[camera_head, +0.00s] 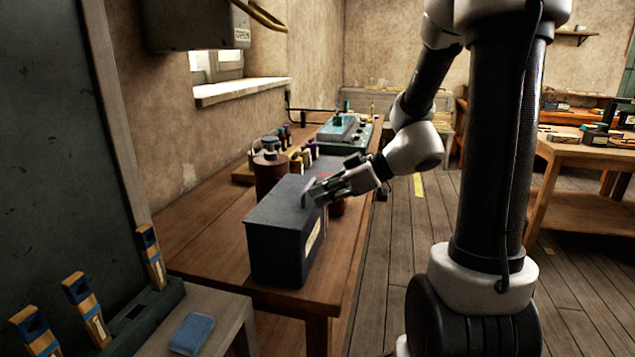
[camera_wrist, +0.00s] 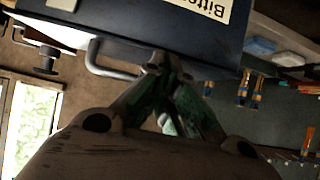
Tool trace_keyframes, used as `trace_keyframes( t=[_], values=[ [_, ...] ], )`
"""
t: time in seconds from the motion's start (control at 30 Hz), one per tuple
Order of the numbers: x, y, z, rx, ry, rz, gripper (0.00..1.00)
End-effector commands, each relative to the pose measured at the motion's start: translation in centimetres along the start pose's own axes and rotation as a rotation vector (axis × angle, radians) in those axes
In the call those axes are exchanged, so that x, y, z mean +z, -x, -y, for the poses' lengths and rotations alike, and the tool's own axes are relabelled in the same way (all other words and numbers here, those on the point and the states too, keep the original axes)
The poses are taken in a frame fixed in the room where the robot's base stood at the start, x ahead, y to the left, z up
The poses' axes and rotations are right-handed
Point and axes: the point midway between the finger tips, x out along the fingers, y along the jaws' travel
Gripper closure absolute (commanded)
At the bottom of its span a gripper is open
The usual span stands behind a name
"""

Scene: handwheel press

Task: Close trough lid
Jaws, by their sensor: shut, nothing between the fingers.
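The trough (camera_head: 283,240) is a dark blue-grey box with a pale label on the side, standing on the wooden table. Its lid (camera_head: 272,203) looks flat across the top. In the wrist view the trough (camera_wrist: 130,22) fills the upper part, with part of its label readable as "Bitte". A grey bar handle (camera_wrist: 104,62) sticks out from it. My gripper (camera_head: 311,193) is at the far right part of the trough's top. In the wrist view my gripper (camera_wrist: 162,72) is shut and empty, its tips close to the trough's edge beside the handle; whether they touch I cannot tell.
A brown jar (camera_head: 270,175) and several small bottles (camera_head: 303,160) stand behind the trough. A teal-topped device (camera_head: 342,130) is at the table's far end. A rack with blue-capped tools (camera_head: 85,300) is at front left. The floor right of the table is clear.

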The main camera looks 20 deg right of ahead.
Motion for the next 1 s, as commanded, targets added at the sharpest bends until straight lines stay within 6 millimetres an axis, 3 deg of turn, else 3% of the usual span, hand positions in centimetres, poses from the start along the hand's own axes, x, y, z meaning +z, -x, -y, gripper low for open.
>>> trace_keyframes(
  t=[0.47,0.87,1.0],
  values=[
    [1.6,-0.6,0.0,0.0,0.0,0.0,1.0],
    [1.5,-0.6,-0.1,0.0,0.001,0.0,1.0],
    [0.3,-0.3,-0.6,0.0,0.006,0.0,1.0]
  ],
)
